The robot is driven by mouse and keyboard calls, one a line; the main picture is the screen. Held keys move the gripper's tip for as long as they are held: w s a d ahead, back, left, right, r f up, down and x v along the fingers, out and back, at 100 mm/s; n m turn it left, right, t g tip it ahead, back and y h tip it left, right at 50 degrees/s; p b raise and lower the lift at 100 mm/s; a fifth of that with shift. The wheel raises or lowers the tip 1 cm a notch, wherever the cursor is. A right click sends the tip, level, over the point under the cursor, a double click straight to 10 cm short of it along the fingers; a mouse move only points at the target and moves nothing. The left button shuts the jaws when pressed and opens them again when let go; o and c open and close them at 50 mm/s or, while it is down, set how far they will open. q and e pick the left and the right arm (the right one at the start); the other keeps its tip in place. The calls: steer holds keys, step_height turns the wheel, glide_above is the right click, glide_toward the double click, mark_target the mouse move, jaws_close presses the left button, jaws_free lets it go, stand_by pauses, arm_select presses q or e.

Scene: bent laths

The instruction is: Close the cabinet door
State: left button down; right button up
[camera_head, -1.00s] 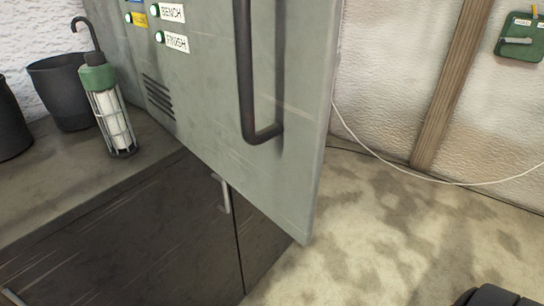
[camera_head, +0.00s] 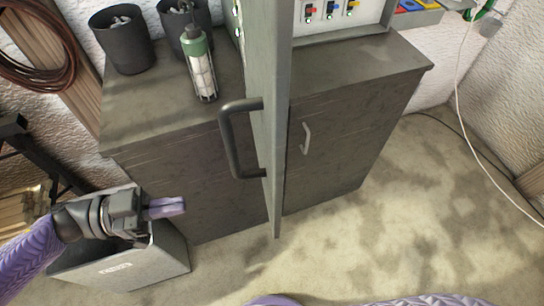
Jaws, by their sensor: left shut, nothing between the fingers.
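The grey cabinet door (camera_head: 276,60) stands open, sticking out toward me and seen nearly edge-on in the middle of the view. Its dark bar handle (camera_head: 228,145) is on the door's left face. The grey cabinet (camera_head: 345,22) shows its open inside to the right of the door, with coloured switches on a pale panel. My left gripper (camera_head: 183,207) is at the lower left, its purple fingers shut and empty. It is left of the door and its handle, apart from both. My right gripper is out of view.
The cabinet is on a dark counter (camera_head: 365,65) with a silver pull (camera_head: 306,138). A caged lamp (camera_head: 201,70) and dark pots (camera_head: 122,40) stand on the counter at left. A grey bin (camera_head: 125,270) is beneath my left gripper. The floor (camera_head: 380,235) at right is clear.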

arm_select(q)
steer(key=p, duration=0.2)
glide_toward(268, 190)
steer(key=d, duration=0.4)
steer(key=w+d+f, duration=0.1)
steer(key=d, duration=0.2)
steer(key=shift+w+f, duration=0.1)
steer(key=shift+d, duration=0.2)
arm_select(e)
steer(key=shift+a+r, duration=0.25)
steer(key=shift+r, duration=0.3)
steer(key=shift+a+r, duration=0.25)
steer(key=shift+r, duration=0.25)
arm_select(q)
steer(key=shift+d, duration=0.1)
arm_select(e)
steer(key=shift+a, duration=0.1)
